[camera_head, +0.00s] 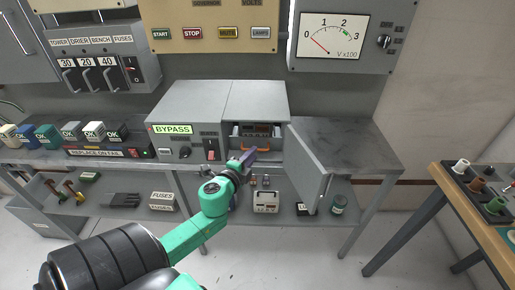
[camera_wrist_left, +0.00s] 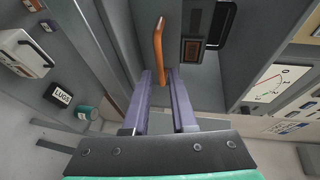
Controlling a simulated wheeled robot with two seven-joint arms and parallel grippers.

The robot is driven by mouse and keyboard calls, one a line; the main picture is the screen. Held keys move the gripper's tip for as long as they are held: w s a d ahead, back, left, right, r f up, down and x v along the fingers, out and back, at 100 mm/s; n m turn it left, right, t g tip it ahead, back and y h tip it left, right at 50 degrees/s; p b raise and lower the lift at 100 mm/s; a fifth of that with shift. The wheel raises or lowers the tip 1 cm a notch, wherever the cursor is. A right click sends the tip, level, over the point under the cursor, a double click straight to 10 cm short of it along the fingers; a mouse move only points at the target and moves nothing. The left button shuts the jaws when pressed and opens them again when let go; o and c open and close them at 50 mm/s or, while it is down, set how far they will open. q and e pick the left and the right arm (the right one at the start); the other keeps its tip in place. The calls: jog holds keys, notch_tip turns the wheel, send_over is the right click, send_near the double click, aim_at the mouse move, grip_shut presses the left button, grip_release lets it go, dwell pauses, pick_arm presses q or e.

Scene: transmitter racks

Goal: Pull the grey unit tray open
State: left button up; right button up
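The grey unit (camera_head: 256,98) stands on the bench with its door (camera_head: 307,165) swung open to the right. Inside its opening is the tray front with an orange handle (camera_head: 262,149); the handle also shows in the left wrist view (camera_wrist_left: 158,45). My left gripper (camera_head: 248,155) is at the opening, just in front of the handle. In the wrist view its two purple fingers (camera_wrist_left: 161,78) are apart, with the near end of the orange handle showing between their tips. I see no clear contact. My right gripper is not in view.
The BYPASS box (camera_head: 188,122) stands left of the opening. The open door lies close to the right of my left gripper. The bench top (camera_head: 350,142) right of the door is clear. A shelf below holds a meter (camera_head: 266,201) and a jar (camera_head: 338,204). A wooden table (camera_head: 455,195) stands at right.

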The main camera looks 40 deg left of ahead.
pick_arm(q)
jog(key=x, duration=0.4)
jog(key=shift+w+a, duration=0.1)
jog(key=shift+w, duration=0.05)
grip_shut()
dwell(1.2)
